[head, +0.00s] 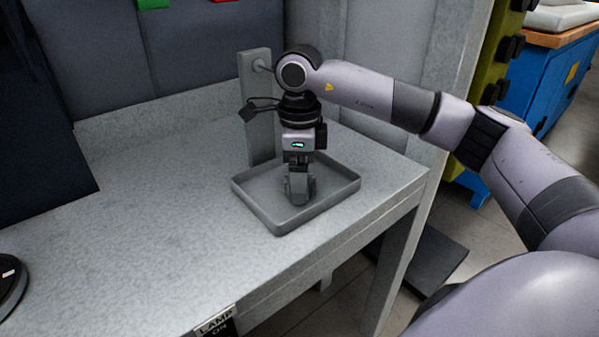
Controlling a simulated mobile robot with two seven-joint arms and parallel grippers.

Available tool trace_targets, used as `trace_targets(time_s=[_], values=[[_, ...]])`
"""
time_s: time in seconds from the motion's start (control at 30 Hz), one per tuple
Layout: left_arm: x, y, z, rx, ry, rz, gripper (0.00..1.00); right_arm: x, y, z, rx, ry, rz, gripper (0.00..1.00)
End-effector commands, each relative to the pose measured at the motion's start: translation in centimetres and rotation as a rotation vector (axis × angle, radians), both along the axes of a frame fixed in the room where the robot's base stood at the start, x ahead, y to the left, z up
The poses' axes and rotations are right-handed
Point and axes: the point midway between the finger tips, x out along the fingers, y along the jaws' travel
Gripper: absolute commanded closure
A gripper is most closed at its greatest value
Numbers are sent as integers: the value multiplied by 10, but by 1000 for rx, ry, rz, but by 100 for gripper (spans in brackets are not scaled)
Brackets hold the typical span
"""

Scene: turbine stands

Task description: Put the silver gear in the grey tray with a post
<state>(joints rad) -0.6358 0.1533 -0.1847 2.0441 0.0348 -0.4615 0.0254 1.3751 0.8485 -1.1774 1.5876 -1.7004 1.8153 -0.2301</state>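The grey tray (345,188) sits on the light speckled worktop near its right front corner. A grey upright post (258,120) with a small peg near its top stands at the tray's back edge. My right gripper (298,190) points down over the middle of the tray, its fingertips low near the tray floor. My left gripper is out of view.
The worktop (150,230) is clear left of the tray. A black round object (10,285) is cut off at the left edge. A "LAMP ON" label (215,325) is at the front edge. Panels stand behind, and a blue cabinet (545,90) at the right.

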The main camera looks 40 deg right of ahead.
Motion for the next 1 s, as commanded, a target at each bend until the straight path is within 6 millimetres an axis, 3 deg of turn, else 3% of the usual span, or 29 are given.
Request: trace_targets(time_s=[0.2, 0.27, 0.53, 1.0], values=[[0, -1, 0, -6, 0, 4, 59, 0, 0, 0, -1, 1, 0, 8], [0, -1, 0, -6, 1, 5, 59, 0, 0, -1, -1, 3, 0, 0], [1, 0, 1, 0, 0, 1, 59, 0, 0, 1, -1, 2, 0, 0], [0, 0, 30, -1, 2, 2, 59, 0, 0, 37, 0, 1, 0, 0]])
